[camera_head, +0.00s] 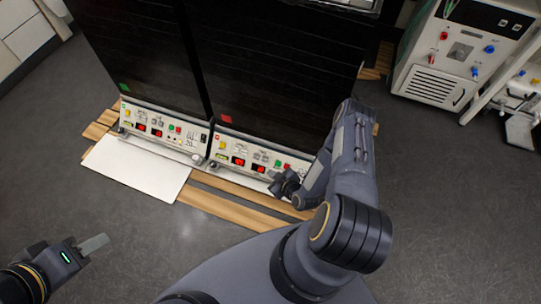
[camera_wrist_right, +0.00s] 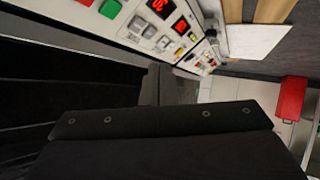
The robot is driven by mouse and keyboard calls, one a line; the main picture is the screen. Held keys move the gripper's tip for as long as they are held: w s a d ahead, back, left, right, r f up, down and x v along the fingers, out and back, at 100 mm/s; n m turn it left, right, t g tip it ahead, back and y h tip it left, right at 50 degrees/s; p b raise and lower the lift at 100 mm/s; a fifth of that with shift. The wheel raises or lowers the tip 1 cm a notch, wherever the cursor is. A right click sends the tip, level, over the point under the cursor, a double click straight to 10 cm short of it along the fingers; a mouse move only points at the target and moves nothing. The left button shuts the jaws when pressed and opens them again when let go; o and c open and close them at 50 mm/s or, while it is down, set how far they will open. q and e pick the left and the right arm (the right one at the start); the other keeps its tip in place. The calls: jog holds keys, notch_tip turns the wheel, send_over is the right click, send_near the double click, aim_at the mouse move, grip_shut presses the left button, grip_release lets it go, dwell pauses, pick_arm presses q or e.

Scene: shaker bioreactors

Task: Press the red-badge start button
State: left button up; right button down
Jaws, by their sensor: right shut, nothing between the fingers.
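The red-badge unit is the right one of two dark bioreactor cabinets, with a red badge (camera_head: 226,118) at its lower left corner. Its control panel (camera_head: 230,149) has red displays, a green button (camera_head: 278,163) and a red button (camera_head: 287,166). In the right wrist view the green button (camera_wrist_right: 110,8) is at the top left, beside part of a red one. My right gripper (camera_head: 284,186) is shut and empty, in front of this panel's right part; its fingers (camera_wrist_right: 167,85) point along the panel. I cannot tell whether they touch it. My left gripper (camera_head: 93,244) is low at the left, away from the units; its jaw opening is unclear.
The green-badge unit (camera_head: 165,132) stands to the left, with a white board (camera_head: 135,168) in front. Wooden slats (camera_head: 235,206) lie beneath the units. A white cabinet (camera_head: 435,85) stands at the right. The grey floor between my arms is clear.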

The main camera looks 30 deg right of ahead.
aim_at(279, 167)
dwell(0.3)
jog(key=w+d+f+b, duration=0.1)
jog(key=b, duration=0.1)
jog(key=w+d+f+b, duration=0.1)
jog(key=f+b, duration=0.1)
jog(key=w+d+f+b, duration=0.1)
jog(key=d+f+b, duration=0.1)
jog(key=shift+w+f, duration=0.2)
jog(key=shift+w, duration=0.1)
jog(key=shift+w+d+f+b, duration=0.3)
jog(key=shift+w+d+b, duration=0.05)
jog(key=shift+d+b, duration=0.1)
jog(key=shift+f, duration=0.1)
dwell(1.6)
jog(key=shift+w+d+f+b, duration=0.15)
jog(key=shift+w+d+b, duration=0.1)
jog(key=shift+b, duration=0.2)
